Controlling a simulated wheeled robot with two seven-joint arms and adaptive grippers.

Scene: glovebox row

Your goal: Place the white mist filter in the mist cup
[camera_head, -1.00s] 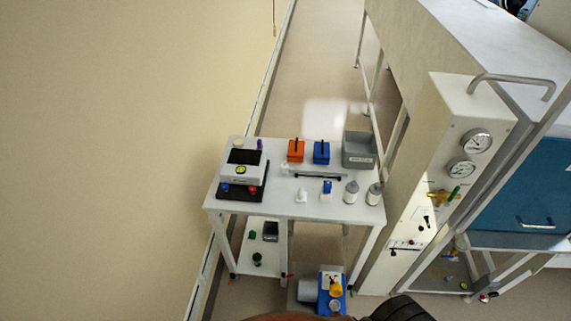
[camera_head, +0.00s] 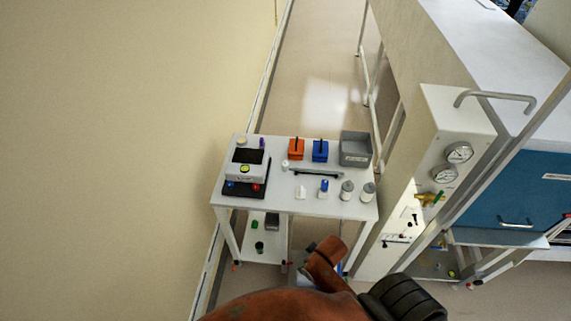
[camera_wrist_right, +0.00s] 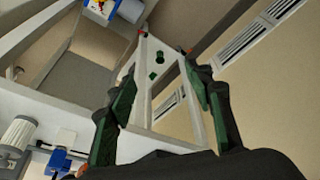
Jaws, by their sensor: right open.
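My right gripper (camera_wrist_right: 160,72) is open and empty in the right wrist view, its green-padded fingers spread apart. The lower shelf of the white table, with small green items (camera_wrist_right: 156,76), shows beyond the fingers. Part of a blue and white pump-like unit (camera_wrist_right: 118,6) is cut off at the top of that view. My orange-brown arm hides that unit in the head view. I cannot pick out the white mist filter or the mist cup for sure. A small cream disc (camera_head: 241,141) sits at the table's back left corner. My left gripper is out of view.
The white table (camera_head: 275,204) carries a balance (camera_head: 247,166), orange (camera_head: 296,151) and blue (camera_head: 320,153) boxes, a grey bin (camera_head: 355,150) and several bottles (camera_head: 347,190). A tall gauge panel (camera_head: 437,125) stands close on the right. A wall lies on the left.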

